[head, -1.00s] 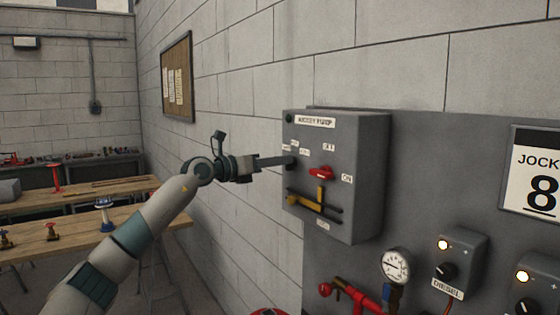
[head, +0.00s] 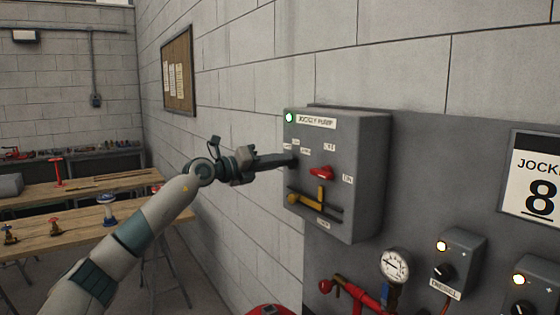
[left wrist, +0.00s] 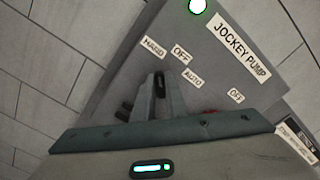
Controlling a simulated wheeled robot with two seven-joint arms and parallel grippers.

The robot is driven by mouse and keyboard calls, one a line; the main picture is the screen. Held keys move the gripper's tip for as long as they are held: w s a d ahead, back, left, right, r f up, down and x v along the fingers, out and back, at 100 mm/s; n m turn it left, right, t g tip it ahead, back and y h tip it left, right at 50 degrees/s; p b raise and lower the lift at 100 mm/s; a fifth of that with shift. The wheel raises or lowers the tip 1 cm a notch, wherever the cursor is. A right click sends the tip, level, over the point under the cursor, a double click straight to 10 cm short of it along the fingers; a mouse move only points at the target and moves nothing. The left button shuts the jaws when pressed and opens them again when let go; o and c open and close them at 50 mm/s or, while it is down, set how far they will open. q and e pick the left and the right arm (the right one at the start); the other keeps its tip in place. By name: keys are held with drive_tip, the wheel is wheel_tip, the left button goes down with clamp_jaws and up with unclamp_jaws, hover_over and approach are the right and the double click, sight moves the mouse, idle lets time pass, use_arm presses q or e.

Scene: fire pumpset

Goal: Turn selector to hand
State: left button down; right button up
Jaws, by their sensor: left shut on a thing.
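The jockey pump panel (head: 345,225) is a grey box on the wall. Its small black selector (left wrist: 159,88) sits below the HAND (left wrist: 153,47), OFF (left wrist: 181,54) and AUTO (left wrist: 193,79) labels. My left gripper (head: 288,162) reaches it from the left and is shut on it; the fingers also show in the left wrist view (left wrist: 158,96). The fingers hide much of the selector; its visible end seems turned towards HAND. The green lamp (head: 290,117) at the panel's top left corner is lit. My right gripper is not in view.
A red handle (head: 321,173) and a yellow lever (head: 305,202) are on the same panel, right of and below my fingers. A gauge (head: 395,265) and the diesel box (head: 462,260) are lower right. Workbenches (head: 75,225) stand at the left.

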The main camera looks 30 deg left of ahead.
use_arm(q)
drive_tip(key=shift+r, duration=0.15)
drive_tip(key=c, duration=1.8)
unclamp_jaws()
drive_tip(key=shift+a, duration=0.1)
